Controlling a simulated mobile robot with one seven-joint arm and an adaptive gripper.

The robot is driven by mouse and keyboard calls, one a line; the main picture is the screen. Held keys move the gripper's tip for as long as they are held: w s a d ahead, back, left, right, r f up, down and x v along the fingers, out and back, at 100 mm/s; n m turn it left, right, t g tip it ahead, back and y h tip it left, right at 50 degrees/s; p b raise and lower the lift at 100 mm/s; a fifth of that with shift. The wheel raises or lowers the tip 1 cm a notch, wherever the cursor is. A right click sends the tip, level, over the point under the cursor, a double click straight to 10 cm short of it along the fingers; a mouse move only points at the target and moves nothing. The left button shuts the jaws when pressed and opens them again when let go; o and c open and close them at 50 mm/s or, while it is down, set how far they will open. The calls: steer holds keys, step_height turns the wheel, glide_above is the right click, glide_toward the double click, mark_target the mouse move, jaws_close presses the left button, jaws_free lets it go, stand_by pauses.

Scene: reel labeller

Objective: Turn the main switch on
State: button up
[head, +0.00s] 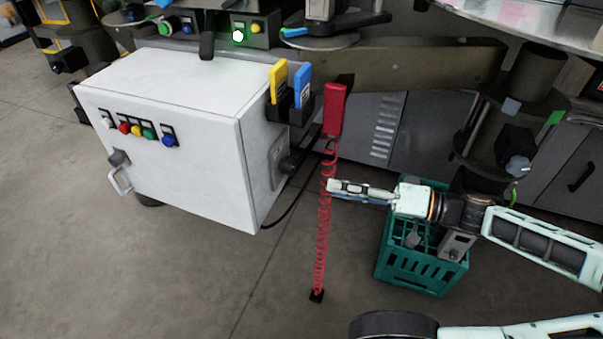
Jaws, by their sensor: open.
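The white control cabinet (180,180) stands at the left. A grey plate (277,165) with a dark round part (291,161) is on its right side. A dark fitting (118,157) sits near the front's left edge, above a pale handle (120,181). I cannot tell for sure which of these is the main switch, nor its setting. My gripper (333,191) is open and appears empty, pointing left. It is right of the cabinet and apart from it, with the red coiled cord at its fingertips in the picture; I cannot tell whether they touch.
A red handheld device (335,109) hangs above the red coiled cord (321,240). A green crate (422,272) stands below my arm. Yellow (278,82) and blue (302,87) items sit in a black holder. Coloured buttons (137,131) line the cabinet front. Floor at lower left is clear.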

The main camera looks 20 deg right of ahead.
mark_target(295, 168)
steer(key=shift+m+t, duration=0.3)
steer(key=shift+t, duration=0.4)
steer(key=b+x, duration=0.1)
steer(key=x, duration=0.2)
steer(key=r+b+x, duration=0.1)
steer(key=x, duration=0.3)
steer(key=w+b+x, duration=0.1)
steer(key=x, duration=0.2)
steer(key=shift+w+r, duration=0.15)
steer(key=shift+r, duration=0.1)
steer(key=shift+d, duration=0.1)
steer(key=shift+c, duration=0.2)
steer(key=c, duration=1.1)
